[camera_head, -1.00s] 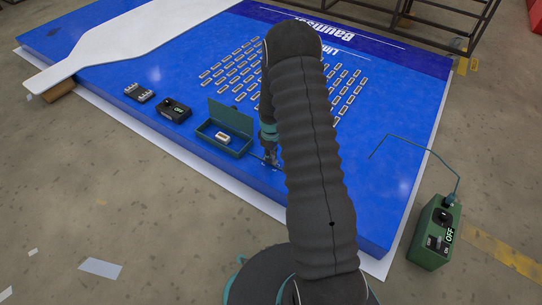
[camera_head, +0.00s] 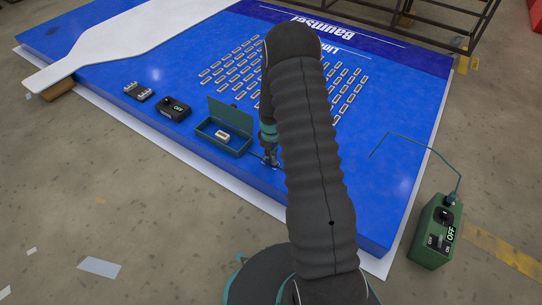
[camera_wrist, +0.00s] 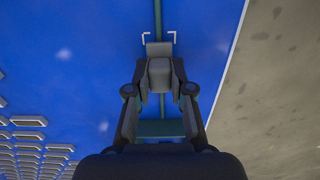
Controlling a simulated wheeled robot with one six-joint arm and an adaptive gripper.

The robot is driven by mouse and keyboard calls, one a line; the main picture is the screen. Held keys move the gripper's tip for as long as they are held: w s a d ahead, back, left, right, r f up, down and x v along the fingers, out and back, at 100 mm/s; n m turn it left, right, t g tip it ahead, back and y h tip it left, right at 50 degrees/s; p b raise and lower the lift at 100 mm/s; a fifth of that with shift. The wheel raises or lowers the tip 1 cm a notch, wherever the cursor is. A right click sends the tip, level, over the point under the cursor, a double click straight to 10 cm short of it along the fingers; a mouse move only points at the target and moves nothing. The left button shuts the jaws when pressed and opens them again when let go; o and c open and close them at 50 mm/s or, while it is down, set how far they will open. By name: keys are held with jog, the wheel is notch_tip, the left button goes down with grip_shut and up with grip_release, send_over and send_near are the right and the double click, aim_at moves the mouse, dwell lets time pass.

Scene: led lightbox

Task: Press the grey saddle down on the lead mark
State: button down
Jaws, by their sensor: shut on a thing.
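My gripper (camera_wrist: 160,90) is shut on the grey saddle (camera_wrist: 158,48), which shows between and just beyond the fingertips in the wrist view. The lead (camera_wrist: 158,15) is a thin teal line running up the picture across the blue board, passing under the saddle. White corner brackets of the lead mark (camera_wrist: 146,36) show on both sides of the lead, right at the saddle's far edge. Whether the saddle touches the board cannot be told. In the head view my gripper (camera_head: 270,158) points down near the board's front edge, partly hidden by my arm.
An open teal box (camera_head: 238,148) with a light module (camera_head: 222,135) stands left of my gripper. Rows of modules (camera_head: 232,70) lie behind. A green OFF box (camera_head: 435,232) stands on the floor at right.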

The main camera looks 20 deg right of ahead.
jog(key=shift+f, duration=0.65)
jog(key=c, duration=0.9)
grip_release()
jog(key=shift+c, duration=0.2)
jog(key=shift+r, duration=0.15)
jog(key=shift+r+p, duration=2.2)
jog(key=shift+r, duration=1.75)
